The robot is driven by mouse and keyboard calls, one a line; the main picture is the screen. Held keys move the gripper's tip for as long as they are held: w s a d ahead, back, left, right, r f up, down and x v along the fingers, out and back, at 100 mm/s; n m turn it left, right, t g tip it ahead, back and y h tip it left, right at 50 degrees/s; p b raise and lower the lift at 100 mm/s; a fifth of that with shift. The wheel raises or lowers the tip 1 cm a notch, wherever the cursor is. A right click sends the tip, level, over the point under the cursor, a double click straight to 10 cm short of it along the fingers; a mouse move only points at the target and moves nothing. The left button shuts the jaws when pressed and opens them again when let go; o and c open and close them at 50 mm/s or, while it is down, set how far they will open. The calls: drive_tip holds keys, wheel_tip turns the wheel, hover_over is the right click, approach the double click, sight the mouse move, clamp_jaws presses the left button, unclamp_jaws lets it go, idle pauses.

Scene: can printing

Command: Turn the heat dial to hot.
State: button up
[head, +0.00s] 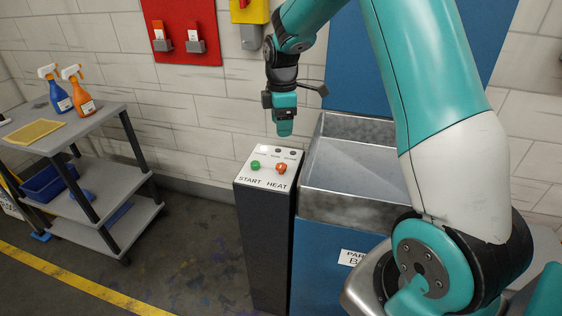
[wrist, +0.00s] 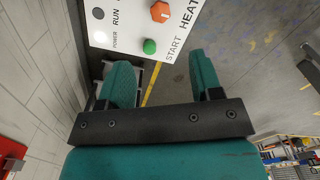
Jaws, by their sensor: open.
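The heat dial (head: 281,168) is an orange-red knob on the white top panel of a dark pedestal, above the word HEAT. In the wrist view the dial (wrist: 160,12) is near the top edge, beyond the fingertips. A green START button (head: 255,165) sits to its left; it also shows in the wrist view (wrist: 150,46). My gripper (head: 285,130) hangs above the back of the panel, apart from the dial. In the wrist view my gripper (wrist: 160,78) has its two teal fingers spread with nothing between them. The dial's exact pointing direction is too small to tell.
A metal-rimmed basin (head: 350,165) on a blue cabinet stands right of the pedestal (head: 262,240). A grey cart (head: 90,130) with two spray bottles and a yellow cloth is at the left. A brick wall is close behind the panel. The floor between cart and pedestal is clear.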

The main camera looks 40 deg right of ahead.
sight(281, 165)
wheel_tip(281, 165, down, 13)
drive_tip(key=shift+a+p, duration=0.1)
drive_tip(key=shift+p, duration=0.55)
drive_tip(key=c, duration=0.9)
